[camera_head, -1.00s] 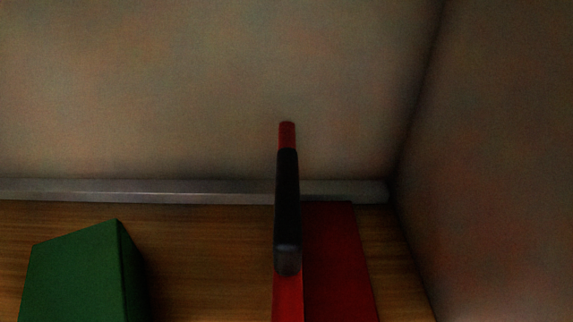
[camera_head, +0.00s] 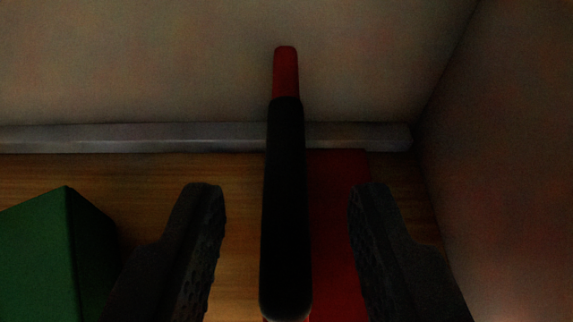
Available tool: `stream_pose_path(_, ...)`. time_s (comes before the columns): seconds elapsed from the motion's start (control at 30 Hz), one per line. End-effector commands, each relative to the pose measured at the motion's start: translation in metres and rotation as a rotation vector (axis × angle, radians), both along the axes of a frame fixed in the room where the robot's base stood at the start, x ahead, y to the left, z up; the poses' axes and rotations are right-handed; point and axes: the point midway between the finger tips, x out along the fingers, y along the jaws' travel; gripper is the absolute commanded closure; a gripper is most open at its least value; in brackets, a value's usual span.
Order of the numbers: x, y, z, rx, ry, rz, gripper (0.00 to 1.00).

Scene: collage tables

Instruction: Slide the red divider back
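The red divider stands upright, seen nearly edge-on, and its red top edge (camera_head: 286,72) shows at the far end. A black handle or grip strip (camera_head: 285,210) runs along its top toward me. A flat red part (camera_head: 337,220) lies to the right of the handle, on or near the wooden floor. My gripper (camera_head: 285,235) is open, with one dark finger on each side of the black handle. A gap shows between each finger and the handle. The near end of the divider is mostly hidden under the handle.
A green block (camera_head: 45,255) stands at the lower left, near my left finger. A grey rail (camera_head: 130,137) runs along the foot of the pale back wall (camera_head: 140,60). A side wall (camera_head: 510,150) closes off the right. Bare wooden floor (camera_head: 150,175) shows left of the divider.

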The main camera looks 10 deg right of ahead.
Motion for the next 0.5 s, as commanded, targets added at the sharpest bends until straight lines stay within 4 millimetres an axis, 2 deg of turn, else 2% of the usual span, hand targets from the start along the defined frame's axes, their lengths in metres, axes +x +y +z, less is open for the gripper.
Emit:
stream_pose_path(0.2, 0.010, -0.002, -0.002, -0.001, -0.004, 0.000, 0.64)
stream_pose_path(0.5, 0.014, -0.002, -0.006, 0.000, 0.000, 0.000, 0.64)
